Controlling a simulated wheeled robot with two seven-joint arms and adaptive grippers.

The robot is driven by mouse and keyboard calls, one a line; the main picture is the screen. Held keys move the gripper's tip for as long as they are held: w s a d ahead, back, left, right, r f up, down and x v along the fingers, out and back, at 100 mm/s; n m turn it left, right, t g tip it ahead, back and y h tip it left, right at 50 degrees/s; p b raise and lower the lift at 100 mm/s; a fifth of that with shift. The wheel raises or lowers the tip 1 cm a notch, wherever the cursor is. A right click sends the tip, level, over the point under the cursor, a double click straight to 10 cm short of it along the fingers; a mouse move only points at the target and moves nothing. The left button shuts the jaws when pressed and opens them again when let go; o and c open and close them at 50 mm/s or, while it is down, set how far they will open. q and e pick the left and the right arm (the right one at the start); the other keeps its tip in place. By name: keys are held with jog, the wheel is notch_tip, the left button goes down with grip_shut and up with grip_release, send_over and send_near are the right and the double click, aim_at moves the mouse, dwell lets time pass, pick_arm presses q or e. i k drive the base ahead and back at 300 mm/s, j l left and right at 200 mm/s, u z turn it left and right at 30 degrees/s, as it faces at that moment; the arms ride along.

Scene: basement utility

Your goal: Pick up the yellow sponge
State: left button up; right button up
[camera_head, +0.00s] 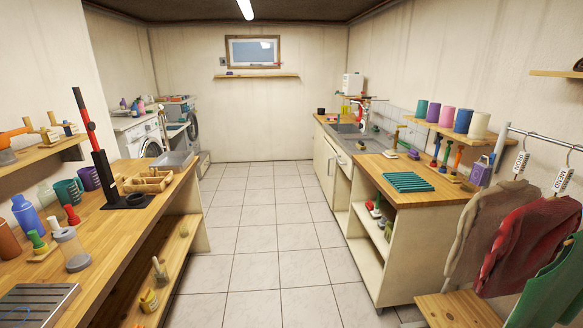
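I cannot make out the yellow sponge for certain at this distance. A small pale yellowish item (391,154) lies on the right counter by the near edge of the sink, too small to identify. A small yellow item (355,105) shows behind the sink near the tap, also unclear. Neither of my grippers shows in the head view.
The tiled floor (262,240) between the two sides is clear. The left workbench (140,215) carries bottles, cups and a red-and-black stand. The right counter (400,170) holds a green ribbed mat (408,182) and the sink (350,129). Clothes hang at the near right.

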aim_at(360, 145)
jog(key=i+z, duration=0.1)
jog(key=i, duration=1.45)
jog(key=i+z, duration=0.1)
jog(key=i, duration=0.3)
jog(key=i+j+z, duration=0.15)
jog(key=i, duration=0.25)
jog(key=i+z, duration=0.4)
jog(key=i+j+z, duration=0.15)
jog(key=z, duration=0.2)
jog(key=i+j+z, duration=0.15)
jog(key=i+z, duration=0.3)
jog(key=i+j+z, duration=0.2)
jog(key=z, duration=0.25)
jog(key=i+j+z, duration=0.3)
jog(key=z, duration=0.15)
jog(key=j, duration=0.1)
